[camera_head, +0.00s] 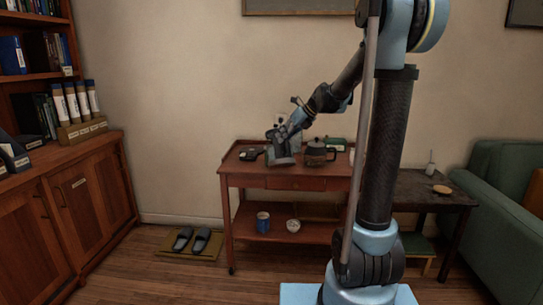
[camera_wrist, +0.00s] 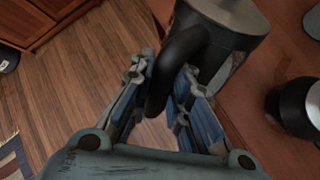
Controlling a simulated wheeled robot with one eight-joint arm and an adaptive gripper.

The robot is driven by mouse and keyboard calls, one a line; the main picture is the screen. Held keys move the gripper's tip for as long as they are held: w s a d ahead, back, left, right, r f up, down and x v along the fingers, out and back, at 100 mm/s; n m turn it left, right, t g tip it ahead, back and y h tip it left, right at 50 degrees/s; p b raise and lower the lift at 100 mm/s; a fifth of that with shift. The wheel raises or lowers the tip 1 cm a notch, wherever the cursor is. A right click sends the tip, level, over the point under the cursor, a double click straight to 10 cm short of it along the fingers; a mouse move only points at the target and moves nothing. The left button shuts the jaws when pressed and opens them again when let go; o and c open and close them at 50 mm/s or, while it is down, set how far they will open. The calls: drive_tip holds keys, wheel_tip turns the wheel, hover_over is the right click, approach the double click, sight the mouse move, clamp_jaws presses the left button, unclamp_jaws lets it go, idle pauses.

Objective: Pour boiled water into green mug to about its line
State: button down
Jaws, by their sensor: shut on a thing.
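My gripper (camera_head: 284,138) is over the left part of the red-brown trolley's top. In the wrist view, my gripper's fingers (camera_wrist: 170,95) are shut on the black handle (camera_wrist: 181,62) of a grey metal kettle (camera_wrist: 232,14). In the head view the grey kettle (camera_head: 282,157) is below and beside my gripper, partly covered by it. I cannot tell whether its base touches the top. I cannot pick out a green mug for certain; a small green thing (camera_head: 335,142) shows behind the dark pot, its shape unclear. No water or fill line is visible.
The trolley (camera_head: 262,183) also carries a dark glass pot (camera_head: 318,153) just right of the kettle and a black item (camera_head: 249,154) at left. A blue mug (camera_head: 263,223) and white bowl (camera_head: 293,225) stand on its lower shelf. Slippers (camera_head: 191,240) lie on the floor at left.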

drive_tip(key=shift+w+a+r+m+g+h+p, duration=0.2)
drive_tip(key=shift+w+r+g+p, duration=0.15)
drive_tip(key=shift+w+r+g, duration=0.35)
drive_tip(key=shift+w+a+r+m+g+h+p, duration=0.2)
drive_tip(key=shift+w+r+g+p, duration=0.2)
drive_tip(key=shift+r, duration=0.6)
drive_tip(key=shift+w+r+p, duration=0.25)
drive_tip(key=shift+p, duration=1.05)
drive_tip(key=shift+w+a+r+m+g+h, duration=0.15)
drive_tip(key=shift+w+r+g, duration=0.15)
drive_tip(key=shift+r+g, duration=0.15)
drive_tip(key=shift+w+a+r+m+g+h, duration=0.15)
drive_tip(key=shift+w+r+g, duration=0.15)
drive_tip(key=shift+g, duration=0.15)
drive_tip(key=shift+w+a+r+m+g+h, duration=0.15)
drive_tip(key=shift+w+r+g+h, duration=0.05)
drive_tip(key=shift+w+r+g, duration=0.25)
drive_tip(key=shift+w+a+r+m+g+h, duration=0.1)
drive_tip(key=shift+w+r+m+g+h, duration=0.1)
drive_tip(key=shift+w+r+g, duration=0.25)
idle(3.0)
